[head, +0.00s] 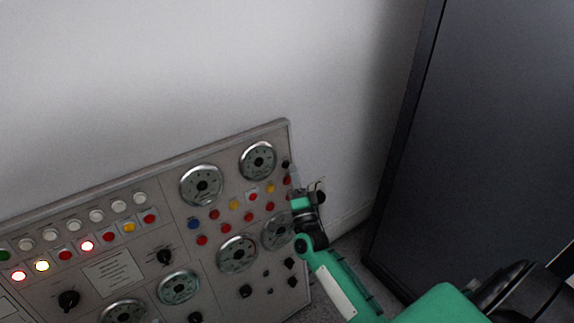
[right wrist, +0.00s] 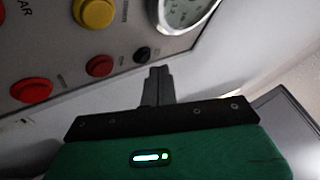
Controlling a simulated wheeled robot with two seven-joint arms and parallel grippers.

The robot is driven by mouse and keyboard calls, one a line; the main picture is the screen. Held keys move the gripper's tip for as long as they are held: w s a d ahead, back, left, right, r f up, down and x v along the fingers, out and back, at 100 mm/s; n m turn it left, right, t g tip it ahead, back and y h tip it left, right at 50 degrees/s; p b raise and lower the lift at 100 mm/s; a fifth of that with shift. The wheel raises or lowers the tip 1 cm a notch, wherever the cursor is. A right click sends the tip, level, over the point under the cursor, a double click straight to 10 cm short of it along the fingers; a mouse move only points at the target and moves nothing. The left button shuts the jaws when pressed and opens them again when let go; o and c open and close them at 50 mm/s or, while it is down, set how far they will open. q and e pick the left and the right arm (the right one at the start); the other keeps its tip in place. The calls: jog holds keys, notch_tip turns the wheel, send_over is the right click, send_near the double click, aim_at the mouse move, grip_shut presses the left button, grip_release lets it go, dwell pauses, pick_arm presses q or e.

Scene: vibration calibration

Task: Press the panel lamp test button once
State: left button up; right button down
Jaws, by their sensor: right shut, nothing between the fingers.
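The grey control panel (head: 150,235) stands against the wall, with buttons, lamps, knobs and dials. A small black button (right wrist: 141,54) sits near the panel's right edge, and it also shows in the head view (head: 285,164). Its label is too small to read, so I cannot tell whether it is the lamp test button. My right gripper (head: 295,178) is at the panel's right edge. In the right wrist view its fingers (right wrist: 158,76) are shut and empty, just beside the black button. I cannot tell whether they touch the panel. My left gripper is not in view.
Red buttons (right wrist: 99,66) and a yellow button (right wrist: 94,12) lie close by on the panel. A round dial (right wrist: 183,10) is above. A tall dark cabinet (head: 470,130) stands on the right, with a narrow gap between it and the panel.

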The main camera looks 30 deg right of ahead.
jog(key=s+p, duration=0.1)
jog(key=s, duration=0.1)
jog(key=s+r+p, duration=0.1)
jog(key=s, duration=0.2)
jog(key=shift+d, duration=0.2)
dwell(0.7)
